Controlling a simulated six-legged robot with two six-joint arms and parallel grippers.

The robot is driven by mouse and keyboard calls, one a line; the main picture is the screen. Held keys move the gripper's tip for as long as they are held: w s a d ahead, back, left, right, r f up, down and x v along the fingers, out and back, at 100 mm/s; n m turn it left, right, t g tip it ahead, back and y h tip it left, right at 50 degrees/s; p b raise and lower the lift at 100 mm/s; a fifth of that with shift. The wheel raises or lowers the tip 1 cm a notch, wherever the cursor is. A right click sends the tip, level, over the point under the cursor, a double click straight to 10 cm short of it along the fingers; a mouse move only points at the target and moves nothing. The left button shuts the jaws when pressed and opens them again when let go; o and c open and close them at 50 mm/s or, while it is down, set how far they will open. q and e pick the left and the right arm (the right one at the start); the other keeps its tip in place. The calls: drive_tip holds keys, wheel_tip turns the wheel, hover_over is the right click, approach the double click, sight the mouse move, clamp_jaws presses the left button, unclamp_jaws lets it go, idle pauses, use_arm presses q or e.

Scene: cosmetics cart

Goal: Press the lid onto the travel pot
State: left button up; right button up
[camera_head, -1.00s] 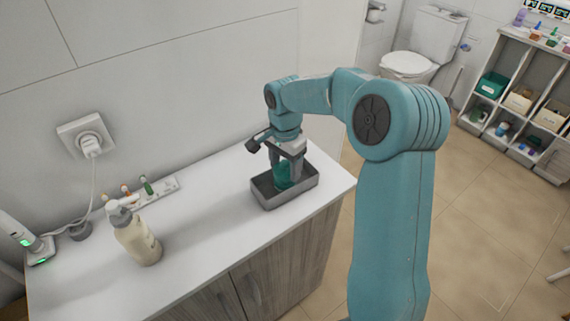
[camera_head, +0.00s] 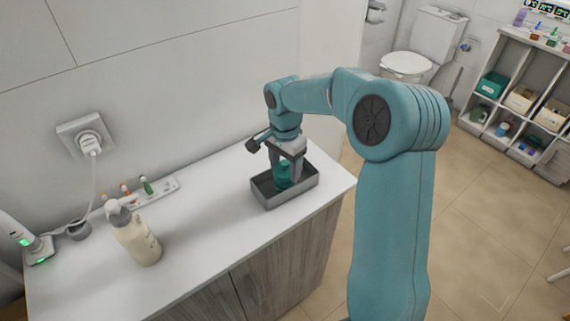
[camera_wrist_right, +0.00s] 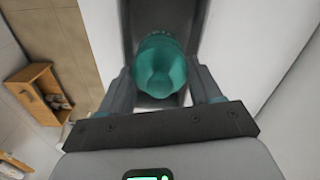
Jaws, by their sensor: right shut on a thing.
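A teal piece, likely the lid (camera_head: 284,176), is between the fingers of my right gripper (camera_head: 288,168), inside the grey tray on the counter. My right gripper points down and is shut on it. In the right wrist view, the teal piece (camera_wrist_right: 162,68) looks rounded with a narrower knob-like part, and the fingers (camera_wrist_right: 164,88) flank it. I cannot make out a separate travel pot; whether lid and pot touch is hidden. My left gripper is not in view.
The grey tray (camera_head: 265,196) stands near the counter's right end, its walls close around the fingers. A cream pump bottle (camera_head: 136,240), a small rack of vials (camera_head: 165,190) and a plugged-in device (camera_head: 28,240) stand left. The white counter (camera_head: 205,225) between is clear.

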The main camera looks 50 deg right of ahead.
drive_tip(key=shift+f, duration=0.1)
idle(0.7)
drive_tip(key=o, duration=1.1)
drive_tip(key=shift+o, duration=0.5)
drive_tip(key=shift+r+p, duration=2.65)
drive_tip(key=shift+r, duration=0.9)
clamp_jaws()
